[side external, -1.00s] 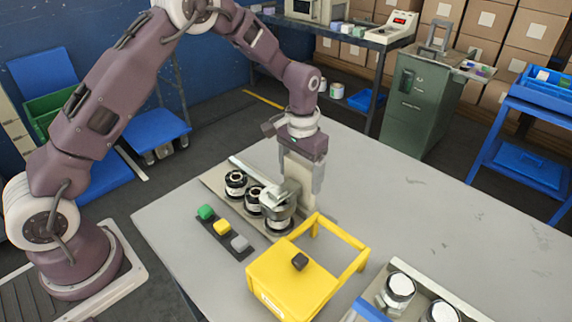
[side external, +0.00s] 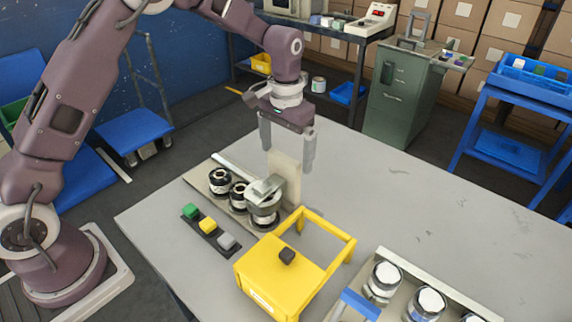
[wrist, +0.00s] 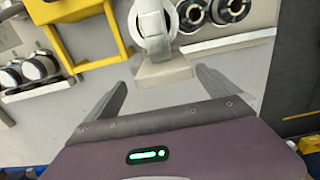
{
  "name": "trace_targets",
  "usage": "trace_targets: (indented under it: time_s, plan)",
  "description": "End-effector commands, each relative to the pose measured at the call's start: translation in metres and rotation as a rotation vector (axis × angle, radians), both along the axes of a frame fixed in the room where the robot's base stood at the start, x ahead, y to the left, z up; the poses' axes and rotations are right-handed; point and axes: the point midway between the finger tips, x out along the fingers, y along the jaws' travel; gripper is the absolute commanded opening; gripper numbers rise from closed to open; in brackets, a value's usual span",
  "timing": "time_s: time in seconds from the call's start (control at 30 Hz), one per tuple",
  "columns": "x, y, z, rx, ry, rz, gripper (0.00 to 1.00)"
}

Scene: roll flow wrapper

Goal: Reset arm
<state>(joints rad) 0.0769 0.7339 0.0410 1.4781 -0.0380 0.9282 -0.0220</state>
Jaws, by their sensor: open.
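My gripper (side external: 287,150) is open and empty, raised above the table behind the machine. In the wrist view my gripper's two fingers (wrist: 165,85) are spread wide, with nothing between them. A beige upright plate (side external: 285,178) stands below it, beside a grey clamp-like head (side external: 264,190) that sits over the nearest of the black-and-silver rolls (side external: 219,181). The grey head also shows in the wrist view (wrist: 153,28), just ahead of the fingers and apart from them.
A yellow box-like frame with a black knob (side external: 280,275) stands in front. A strip with green, yellow and grey buttons (side external: 208,226) lies at left. White-topped jars (side external: 385,278) stand in a tray at front right. The table's right side (side external: 420,195) is clear.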

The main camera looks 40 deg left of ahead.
Motion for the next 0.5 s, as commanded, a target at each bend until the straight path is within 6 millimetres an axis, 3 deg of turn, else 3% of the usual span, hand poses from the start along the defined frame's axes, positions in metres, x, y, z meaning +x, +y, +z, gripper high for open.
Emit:
trace_targets:
  time_s: [0.1,0.4,0.5]
  plan:
    - [0.0,0.0,0.012,0.0,0.0,0.0,1.0]
    - [-0.001,0.0,0.015,0.0,-0.001,0.0,1.0]
    - [-0.01,0.002,0.037,-0.003,-0.026,0.002,1.0]
